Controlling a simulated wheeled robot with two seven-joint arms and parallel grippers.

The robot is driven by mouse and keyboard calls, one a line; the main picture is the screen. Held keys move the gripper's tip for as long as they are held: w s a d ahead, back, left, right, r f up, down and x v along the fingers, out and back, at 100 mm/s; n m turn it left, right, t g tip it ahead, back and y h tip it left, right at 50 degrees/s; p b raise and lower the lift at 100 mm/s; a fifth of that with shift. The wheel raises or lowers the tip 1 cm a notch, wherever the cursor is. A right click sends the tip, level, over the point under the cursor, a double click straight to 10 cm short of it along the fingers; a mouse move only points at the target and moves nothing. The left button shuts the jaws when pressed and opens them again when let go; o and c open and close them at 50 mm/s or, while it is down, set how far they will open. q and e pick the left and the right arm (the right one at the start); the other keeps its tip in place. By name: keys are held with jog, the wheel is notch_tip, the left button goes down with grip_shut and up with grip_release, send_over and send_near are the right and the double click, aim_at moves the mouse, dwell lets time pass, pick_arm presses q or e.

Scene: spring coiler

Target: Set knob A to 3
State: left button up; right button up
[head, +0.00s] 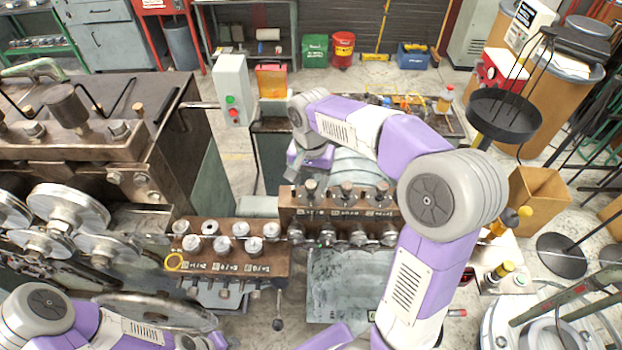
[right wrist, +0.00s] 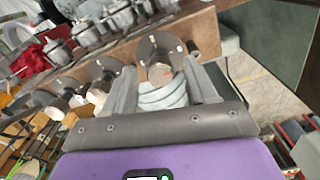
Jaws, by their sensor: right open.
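In the right wrist view, a round dial knob (right wrist: 160,62) with a light grip and white marks stands out from the side of a brown block (right wrist: 207,30). The fingers of my right gripper (right wrist: 159,80) are open, one on each side of this knob; I cannot tell whether they touch it. Two similar dial knobs (right wrist: 104,88) sit to its left. No letter A or number 3 is readable. In the head view my right gripper (head: 288,174) is at the far left end of the brown block (head: 333,217), which hides the dial. My left gripper is not seen.
The block carries several upright knobs (head: 347,190) on top and round knobs along its near side. A second knob block (head: 232,262) stands at left, beside a large machine with rollers (head: 68,206). A grey plate (head: 345,280) lies in front.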

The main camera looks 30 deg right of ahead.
aim_at(311, 184)
jog(key=shift+r, duration=3.8)
